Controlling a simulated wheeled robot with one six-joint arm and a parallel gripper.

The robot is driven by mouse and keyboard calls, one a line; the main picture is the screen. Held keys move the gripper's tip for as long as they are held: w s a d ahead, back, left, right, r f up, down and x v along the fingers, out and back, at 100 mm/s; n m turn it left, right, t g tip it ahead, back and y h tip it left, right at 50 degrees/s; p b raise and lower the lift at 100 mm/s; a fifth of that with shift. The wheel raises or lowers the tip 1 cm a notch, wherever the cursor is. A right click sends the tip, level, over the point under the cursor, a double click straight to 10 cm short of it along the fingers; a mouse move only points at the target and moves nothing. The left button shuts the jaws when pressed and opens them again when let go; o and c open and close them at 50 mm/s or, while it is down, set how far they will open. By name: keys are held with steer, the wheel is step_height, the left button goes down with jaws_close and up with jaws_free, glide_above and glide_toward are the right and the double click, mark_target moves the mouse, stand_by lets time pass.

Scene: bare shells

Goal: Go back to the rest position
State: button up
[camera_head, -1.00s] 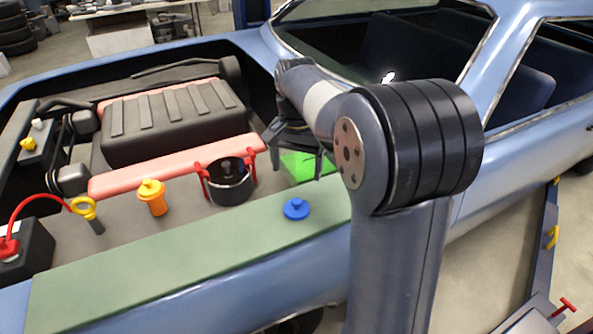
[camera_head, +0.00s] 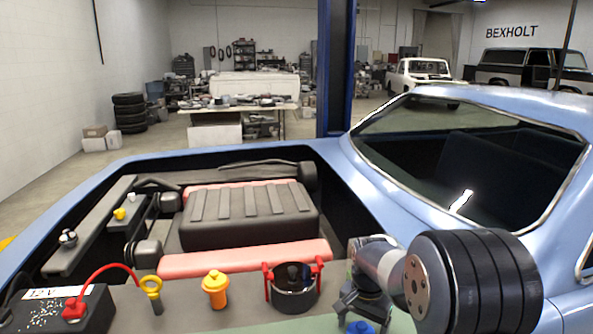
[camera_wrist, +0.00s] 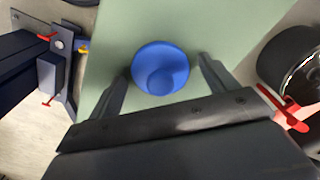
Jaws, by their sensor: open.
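My gripper (camera_head: 360,310) is open and empty, low at the right of the engine bay in the head view. In the wrist view its two fingers (camera_wrist: 161,78) stand apart, with a blue cap (camera_wrist: 160,68) showing between them. The cap seems to lie on the green cover (camera_wrist: 115,30) of the fender, and I cannot tell how far below the fingertips it is. In the head view the cap (camera_head: 361,327) shows in part at the bottom edge, just under the gripper.
A black pot with red clamps (camera_head: 293,290) stands close left of my gripper. An orange bottle (camera_head: 215,288), a yellow-ringed dipstick (camera_head: 152,290) and a battery (camera_head: 60,312) are farther left. The windshield (camera_head: 450,160) rises behind the arm. Space above the engine (camera_head: 250,215) is clear.

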steer(key=shift+r, duration=1.9)
steer(key=shift+f, duration=0.1)
